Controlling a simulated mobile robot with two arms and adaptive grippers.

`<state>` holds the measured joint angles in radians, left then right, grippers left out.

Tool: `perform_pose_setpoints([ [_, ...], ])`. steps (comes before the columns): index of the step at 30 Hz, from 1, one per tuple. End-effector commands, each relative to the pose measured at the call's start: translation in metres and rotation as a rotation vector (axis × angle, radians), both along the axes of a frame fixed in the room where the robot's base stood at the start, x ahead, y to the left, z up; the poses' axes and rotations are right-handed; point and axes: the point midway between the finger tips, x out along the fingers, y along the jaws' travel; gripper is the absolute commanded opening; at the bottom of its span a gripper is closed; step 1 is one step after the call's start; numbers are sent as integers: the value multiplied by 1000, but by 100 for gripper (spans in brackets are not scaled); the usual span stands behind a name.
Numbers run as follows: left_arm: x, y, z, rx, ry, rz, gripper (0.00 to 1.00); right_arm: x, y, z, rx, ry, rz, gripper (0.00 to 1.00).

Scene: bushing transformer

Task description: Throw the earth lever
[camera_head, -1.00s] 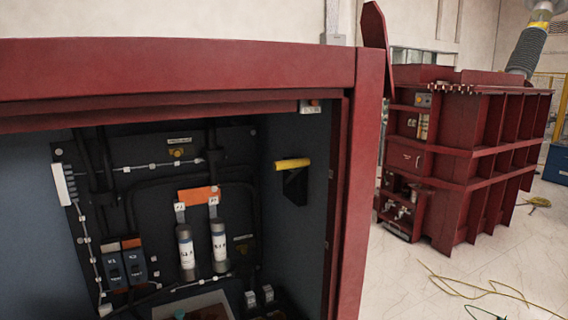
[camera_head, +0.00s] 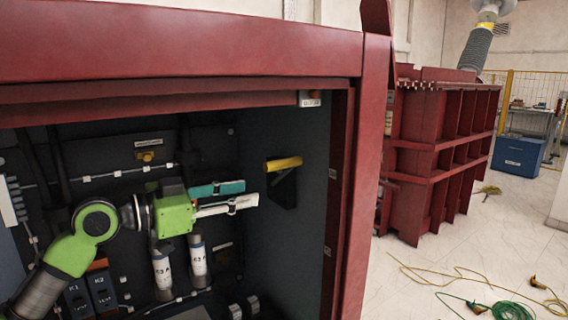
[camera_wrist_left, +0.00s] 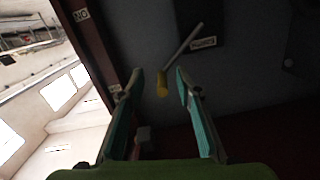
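The earth lever (camera_head: 284,163) has a yellow handle and sits on the dark right inner wall of the red cabinet, beside a black triangular shape. In the left wrist view the lever (camera_wrist_left: 162,86) shows as a yellow grip on a thin grey rod, seen through the gap between my fingertips. My left gripper (camera_head: 250,193) is inside the cabinet, pointing right, to the left of and slightly below the handle. It is open and empty, its teal-lined fingers (camera_wrist_left: 159,74) apart, and appears short of the handle. My right gripper is not in view.
The red cabinet's frame post (camera_head: 357,180) and top beam (camera_head: 180,45) edge the opening. Labelled cylinders (camera_head: 198,257) and blue switch blocks (camera_head: 102,288) are below and left of the gripper. Cables (camera_head: 510,308) lie on the floor outside, near a red transformer (camera_head: 440,150).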

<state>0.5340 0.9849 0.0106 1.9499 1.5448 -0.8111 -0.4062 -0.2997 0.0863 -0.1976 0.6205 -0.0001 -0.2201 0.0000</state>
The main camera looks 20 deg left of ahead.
Motion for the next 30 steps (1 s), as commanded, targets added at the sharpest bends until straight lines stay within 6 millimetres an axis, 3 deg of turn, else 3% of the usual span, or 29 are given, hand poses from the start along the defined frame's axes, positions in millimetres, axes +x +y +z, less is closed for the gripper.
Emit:
perform_pose_setpoints([
  [1, -5, 2, 21, -5, -34, -8, 32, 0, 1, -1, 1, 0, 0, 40],
  [3, -10, 3, 39, -14, -59, -18, 32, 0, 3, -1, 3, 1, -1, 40],
  [6, -11, 1, 49, -21, -73, -25, 32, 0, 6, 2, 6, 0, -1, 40],
  [11, 4, -10, 52, -26, -73, -26, 32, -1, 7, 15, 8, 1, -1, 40],
  [21, 60, -55, 53, -27, -70, -27, 32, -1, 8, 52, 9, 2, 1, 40],
  [30, 92, -78, 49, -24, -70, -25, 32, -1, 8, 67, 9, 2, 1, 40],
])
